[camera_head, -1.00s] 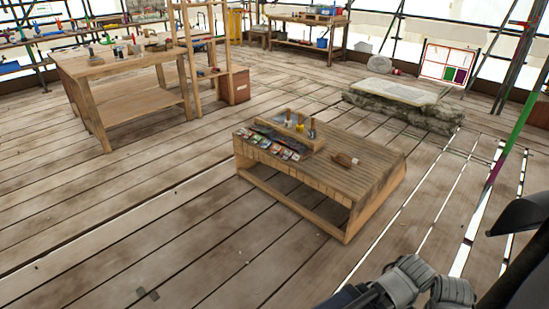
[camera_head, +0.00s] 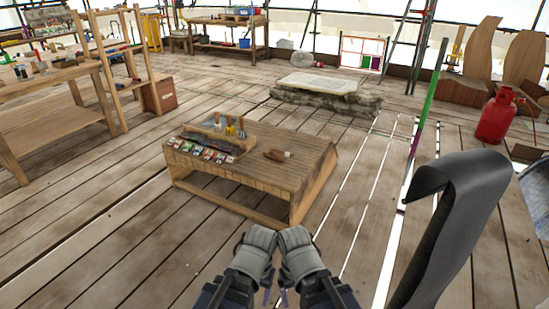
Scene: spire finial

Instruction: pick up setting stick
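I cannot single out the setting stick at this size. A low wooden table (camera_head: 300,175) stands in front of me. On it a tool holder (camera_head: 213,138) carries several upright tools, some with yellow parts. A small brown tool with a pale end (camera_head: 277,155) lies alone to the right of the holder. My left gripper (camera_head: 266,297) and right gripper (camera_head: 284,297) are at the bottom edge, close together, in front of the table and well apart from it. Their fingers are mostly hidden or cut off, so their opening cannot be seen.
Several small coloured cards (camera_head: 205,152) lie along the low table's left front edge. A workbench (camera_head: 50,78) stands at the left. A stone slab (camera_head: 318,84) lies behind the table. A dark curved sheet (camera_head: 455,210) and a red gas cylinder (camera_head: 496,117) are at the right. Planks left of the table are clear.

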